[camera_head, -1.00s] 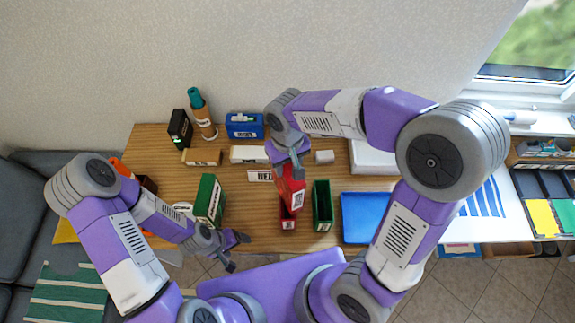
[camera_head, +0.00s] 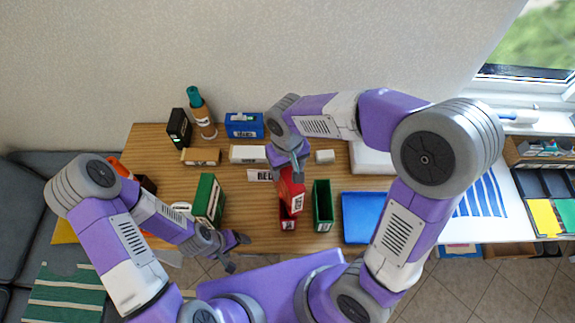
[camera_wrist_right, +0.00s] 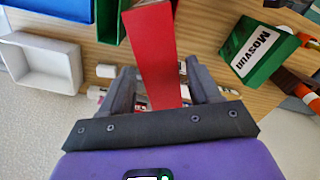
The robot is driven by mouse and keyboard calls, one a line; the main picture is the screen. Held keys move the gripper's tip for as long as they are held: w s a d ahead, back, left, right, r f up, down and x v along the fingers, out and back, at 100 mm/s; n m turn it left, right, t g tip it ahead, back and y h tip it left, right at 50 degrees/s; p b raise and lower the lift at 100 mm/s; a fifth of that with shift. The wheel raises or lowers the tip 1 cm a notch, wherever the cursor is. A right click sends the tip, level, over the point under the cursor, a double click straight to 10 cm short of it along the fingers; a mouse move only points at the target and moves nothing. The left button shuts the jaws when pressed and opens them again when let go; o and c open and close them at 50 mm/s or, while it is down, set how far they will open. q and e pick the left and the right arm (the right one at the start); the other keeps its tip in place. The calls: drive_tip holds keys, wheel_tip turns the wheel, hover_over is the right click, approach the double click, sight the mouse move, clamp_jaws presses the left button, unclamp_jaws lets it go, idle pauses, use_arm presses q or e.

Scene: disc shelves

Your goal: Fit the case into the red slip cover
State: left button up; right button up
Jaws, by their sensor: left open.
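The red case (camera_head: 292,194) is in my right gripper (camera_head: 291,172), tilted, with a white label on its side. In the right wrist view the red case (camera_wrist_right: 153,50) runs between the two fingers of my right gripper (camera_wrist_right: 160,68). The red slip cover (camera_head: 288,224) stands open at the table's front edge, directly below the case in the head view. The case's lower end overlaps its opening; I cannot tell whether it is inside. My left gripper (camera_head: 238,252) is open and empty at the front left, apart from the cover.
A green open slip cover (camera_head: 322,206) stands just right of the red one, with a blue tray (camera_head: 366,218) beyond it. A green box (camera_head: 209,200) stands to the left. A white label block (camera_head: 260,175) lies behind. A bottle (camera_head: 202,115) stands at the back.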

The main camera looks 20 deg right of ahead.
drive_tip(key=shift+o, duration=0.4)
use_arm(q)
drive_tip(key=shift+r, duration=0.25)
use_arm(e)
drive_tip(key=shift+r, duration=0.25)
use_arm(q)
drive_tip(key=shift+r+p, duration=0.65)
drive_tip(key=shift+p, duration=0.25)
use_arm(e)
wheel_tip(320, 180, up, 13)
drive_tip(key=shift+f, duration=0.15)
